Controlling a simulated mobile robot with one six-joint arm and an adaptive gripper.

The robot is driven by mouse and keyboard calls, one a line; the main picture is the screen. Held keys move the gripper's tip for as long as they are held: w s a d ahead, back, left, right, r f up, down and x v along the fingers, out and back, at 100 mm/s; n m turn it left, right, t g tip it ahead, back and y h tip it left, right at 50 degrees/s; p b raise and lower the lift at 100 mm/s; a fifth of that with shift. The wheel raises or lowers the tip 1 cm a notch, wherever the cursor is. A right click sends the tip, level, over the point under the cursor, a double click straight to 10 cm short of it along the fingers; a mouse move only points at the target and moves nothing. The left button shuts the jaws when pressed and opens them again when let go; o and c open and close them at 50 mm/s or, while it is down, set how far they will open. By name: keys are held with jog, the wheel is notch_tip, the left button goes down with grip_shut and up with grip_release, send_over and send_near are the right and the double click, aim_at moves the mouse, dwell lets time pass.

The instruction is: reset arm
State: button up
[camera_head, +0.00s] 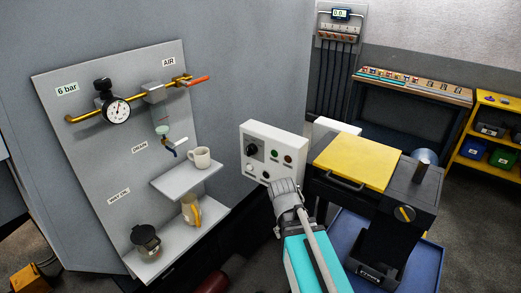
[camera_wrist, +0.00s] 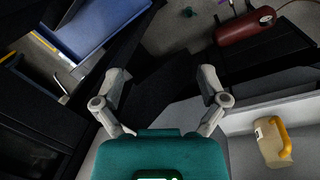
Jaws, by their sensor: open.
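My arm reaches up from the bottom of the head view, with a teal section and a grey end in front of the white control box (camera_head: 274,152). The fingers cannot be made out there. In the wrist view my gripper (camera_wrist: 162,82) is open, its two grey fingers spread wide with nothing between them. Below it are dark surfaces and the floor. A cream jug with a yellow handle (camera_wrist: 272,142) lies to the right of the fingers in that view, apart from them. In the head view the jug (camera_head: 191,209) stands under the small shelf.
A grey panel (camera_head: 75,150) carries a gauge (camera_head: 117,110), a white mug (camera_head: 200,157) on a shelf (camera_head: 185,180), and a dark pot (camera_head: 146,240) lower down. A yellow-lidded machine (camera_head: 356,160) stands right of my arm. A red cylinder (camera_wrist: 245,24) lies low down.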

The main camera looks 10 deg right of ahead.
jog(key=shift+s+a+f+m+y, duration=0.1)
jog(key=shift+s+f+m+y, duration=0.05)
jog(key=shift+s+m+y, duration=1)
dwell(0.5)
